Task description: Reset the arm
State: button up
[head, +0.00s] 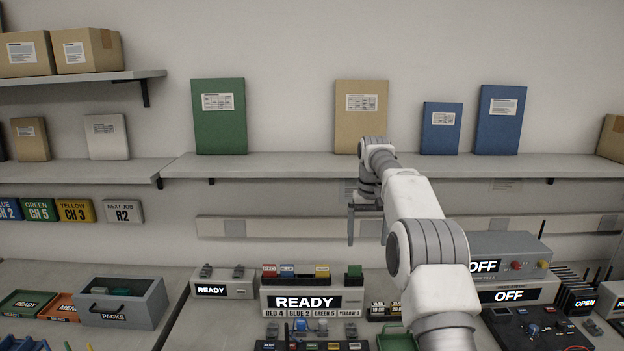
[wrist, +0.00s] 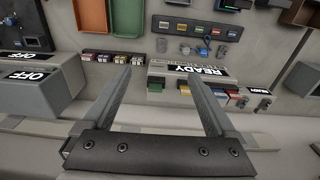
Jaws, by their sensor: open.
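My arm reaches up from the bottom right of the head view, in front of the shelf. My gripper (head: 366,226) hangs at its end, fingers pointing down, above the back of the workbench. In the wrist view my gripper (wrist: 165,95) shows two grey fingers spread wide apart with nothing between them. Beyond the fingertips is the grey unit marked READY (wrist: 202,82), which also shows in the head view (head: 310,301). The fingers touch nothing that I can see. Part of the arm hides the bench behind it.
A shelf (head: 270,168) behind the arm carries upright green, tan and blue binders. Units marked OFF (head: 513,292) stand right of the arm. A grey PACKS box (head: 123,303) and trays are at left. The air around the gripper looks clear.

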jog(key=s+r+t, duration=0.1)
jog(key=s+r, duration=0.7)
jog(key=s, duration=0.2)
jog(key=s+r+t, duration=0.2)
jog(key=s+r, duration=0.5)
jog(key=s, duration=0.4)
jog(key=s+f+t, duration=0.1)
jog(key=s+f, duration=0.3)
jog(key=s, duration=0.7)
jog(key=s+f+t, duration=0.1)
jog(key=s+f, duration=0.3)
jog(key=s, duration=0.7)
jog(key=shift+s+f, duration=0.3)
jog(key=shift+s, duration=0.05)
